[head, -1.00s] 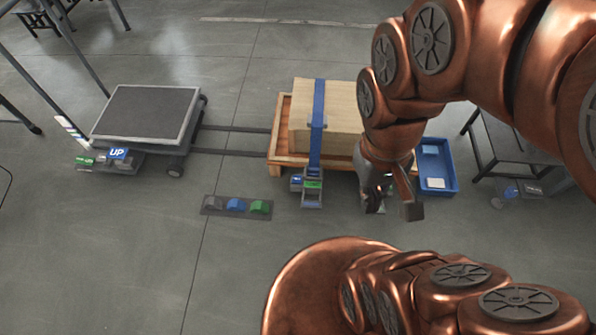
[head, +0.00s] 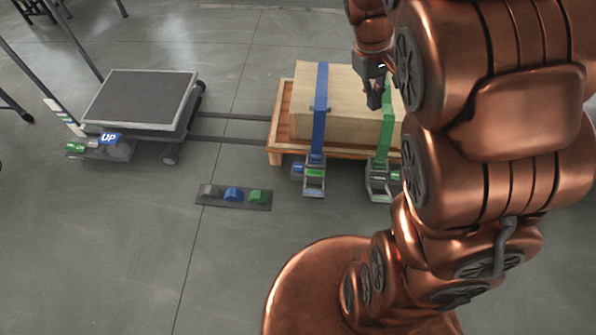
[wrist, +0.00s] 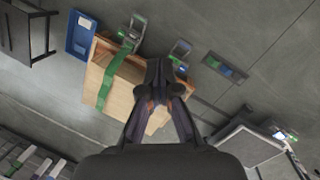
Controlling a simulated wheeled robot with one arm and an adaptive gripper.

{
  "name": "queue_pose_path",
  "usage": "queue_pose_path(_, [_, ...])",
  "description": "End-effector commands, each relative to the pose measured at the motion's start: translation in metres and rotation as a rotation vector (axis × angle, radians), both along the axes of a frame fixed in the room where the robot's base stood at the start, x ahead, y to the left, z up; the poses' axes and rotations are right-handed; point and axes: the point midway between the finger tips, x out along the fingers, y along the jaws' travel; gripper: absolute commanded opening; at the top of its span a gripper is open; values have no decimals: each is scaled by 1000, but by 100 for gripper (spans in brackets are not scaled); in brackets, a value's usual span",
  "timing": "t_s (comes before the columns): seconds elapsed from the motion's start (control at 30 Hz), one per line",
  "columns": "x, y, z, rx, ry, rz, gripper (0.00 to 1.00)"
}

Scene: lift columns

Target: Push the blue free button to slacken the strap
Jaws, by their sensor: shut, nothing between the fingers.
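A wooden crate (head: 345,118) sits on a pallet (head: 286,135) with a blue strap (head: 319,125) and a green strap (head: 386,138) over it. Each strap runs down to a metal ratchet at the front. The blue strap's ratchet (head: 314,180) has a small blue piece (head: 297,169) at its left; the green strap's ratchet (head: 379,185) stands to its right. Lettering there is too small to read. My gripper (head: 375,100) is shut and empty, above the crate beside the green strap. In the wrist view my gripper (wrist: 159,88) covers part of the crate.
A floor panel (head: 210,200) with grey, blue and green pedals lies in front, left of the ratchets. A blue tray (wrist: 80,36) shows in the wrist view.

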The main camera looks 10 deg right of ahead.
Motion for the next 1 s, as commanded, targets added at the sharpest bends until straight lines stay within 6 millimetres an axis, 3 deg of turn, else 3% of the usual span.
queue_pose_path(0.03, [14,-6,-21,-9,9,19,0])
queue_pose_path(0.27, [75,-27,-79,-38,27,136,0])
queue_pose_path(0.53, [139,-42,-163,-47,58,292,0])
queue_pose_path(1.0, [229,-39,-338,10,88,598,0])
